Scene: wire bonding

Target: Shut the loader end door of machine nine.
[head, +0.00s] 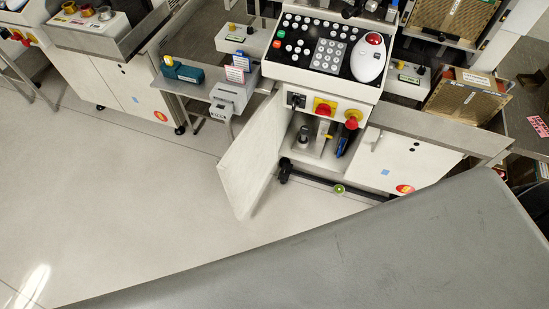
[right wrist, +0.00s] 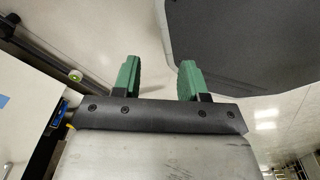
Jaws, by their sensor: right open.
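A white cabinet door (head: 252,150) stands swung open to the left of the cupboard below the control panel (head: 322,48) in the head view. The cupboard's inside (head: 317,138) shows, with a pump-like part and a blue item in it. No machine number is readable, so I cannot tell which machine this is. My right gripper (right wrist: 160,80) has two green fingers, apart and empty, in the right wrist view. It is over the floor, to the right of the white cabinet front (right wrist: 22,90), apart from it. The open door is not identifiable there. My left gripper is in neither view.
A rail with a round green-centred foot (head: 339,188) runs low along the cabinet. A side shelf (head: 185,88) holding a teal device and a white box stands left of the door. Red knobs (head: 351,119) project above the cupboard. Floor (head: 150,215) in front is clear.

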